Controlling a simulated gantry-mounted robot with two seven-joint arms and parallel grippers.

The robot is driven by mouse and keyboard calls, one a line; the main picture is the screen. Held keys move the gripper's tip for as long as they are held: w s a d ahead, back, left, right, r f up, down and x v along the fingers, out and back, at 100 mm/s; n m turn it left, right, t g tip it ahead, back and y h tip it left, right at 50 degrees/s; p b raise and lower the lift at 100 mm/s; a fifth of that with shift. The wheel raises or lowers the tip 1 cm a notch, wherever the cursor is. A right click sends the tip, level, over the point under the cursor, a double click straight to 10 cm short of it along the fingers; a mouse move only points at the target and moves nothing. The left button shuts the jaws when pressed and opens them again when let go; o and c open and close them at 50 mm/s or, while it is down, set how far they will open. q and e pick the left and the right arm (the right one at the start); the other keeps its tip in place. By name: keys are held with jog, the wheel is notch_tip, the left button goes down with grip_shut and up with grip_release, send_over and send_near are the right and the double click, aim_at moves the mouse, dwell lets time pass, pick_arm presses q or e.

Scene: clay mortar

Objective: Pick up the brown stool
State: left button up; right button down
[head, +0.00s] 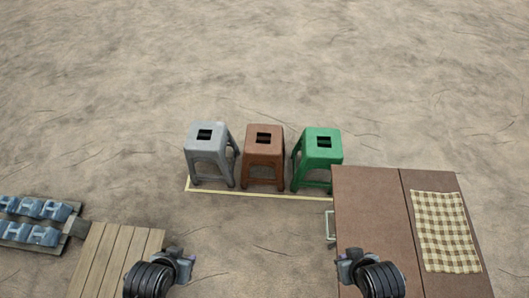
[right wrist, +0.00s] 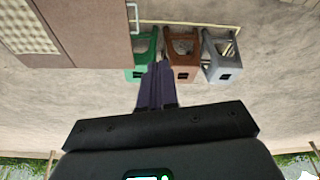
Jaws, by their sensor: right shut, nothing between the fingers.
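The brown stool (head: 264,148) stands upright on the ground between a grey stool (head: 210,153) and a green stool (head: 319,149). It has a square seat with a dark slot. The right wrist view shows the brown stool (right wrist: 184,72) upside down, with the grey stool (right wrist: 219,72) to its right and the green stool (right wrist: 139,74) to its left. My right gripper (right wrist: 158,64) is shut and empty, apart from the stools. In the head view, my right gripper (head: 345,257) is at the lower right. My left gripper (head: 180,254) is at the lower left, away from the stools; its fingers are unclear.
A brown table (head: 368,205) with a checked cloth (head: 445,231) stands at the right, close to the green stool. A wooden plank surface (head: 112,254) and a rack of blue items (head: 30,234) are at lower left. A pale line (head: 255,194) runs before the stools. Ground behind them is clear.

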jog(key=c, duration=1.8)
grip_release()
jog(key=shift+a, duration=0.1)
jog(key=o, duration=1)
jog(key=shift+c, duration=0.2)
jog(key=shift+o, duration=0.8)
jog(key=shift+w, duration=0.1)
